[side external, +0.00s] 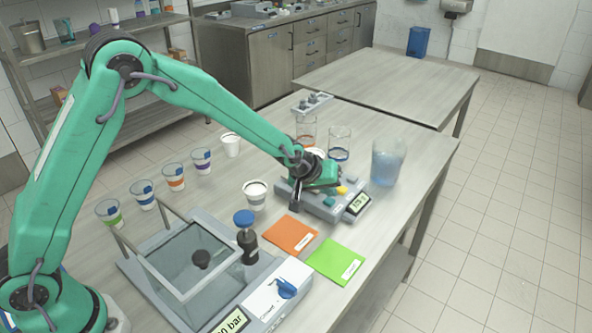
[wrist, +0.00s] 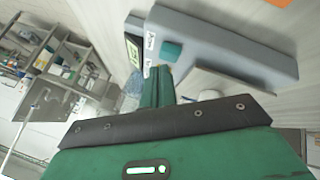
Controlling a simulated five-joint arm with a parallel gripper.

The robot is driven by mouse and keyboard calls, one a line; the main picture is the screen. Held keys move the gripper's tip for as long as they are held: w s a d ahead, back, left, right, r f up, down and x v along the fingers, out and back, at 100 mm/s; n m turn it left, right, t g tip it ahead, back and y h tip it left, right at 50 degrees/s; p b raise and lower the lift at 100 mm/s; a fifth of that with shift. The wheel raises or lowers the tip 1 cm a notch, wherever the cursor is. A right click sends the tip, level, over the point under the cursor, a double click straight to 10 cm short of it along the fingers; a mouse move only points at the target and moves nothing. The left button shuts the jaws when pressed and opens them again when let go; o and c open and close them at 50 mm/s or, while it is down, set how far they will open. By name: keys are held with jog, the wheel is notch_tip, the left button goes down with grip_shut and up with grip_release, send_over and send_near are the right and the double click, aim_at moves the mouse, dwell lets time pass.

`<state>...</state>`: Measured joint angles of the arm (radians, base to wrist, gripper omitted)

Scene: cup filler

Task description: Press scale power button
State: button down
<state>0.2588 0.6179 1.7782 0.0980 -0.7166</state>
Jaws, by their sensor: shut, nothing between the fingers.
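The grey scale (side external: 319,206) stands on the table under my gripper. Its lit display (side external: 358,203) faces the front edge and carries digits too small to read surely. A teal button (side external: 329,201), a yellow button (side external: 342,190) and a grey button (side external: 353,180) lie on its top. In the wrist view the teal button (wrist: 172,50) is clear beside my gripper (wrist: 158,72). The fingers are shut and empty, their tips low over the scale near the yellow button, which they mostly hide there. I cannot tell whether the tips touch it.
A jug (side external: 387,162) of bluish liquid stands right of the scale. Two clear beakers (side external: 339,143) stand behind. Several coloured-band cups line the left.

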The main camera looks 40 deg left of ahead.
aim_at(327, 202)
jog(key=shift+r, duration=0.15)
jog(key=shift+r, duration=2.9)
jog(key=shift+r, duration=0.1)
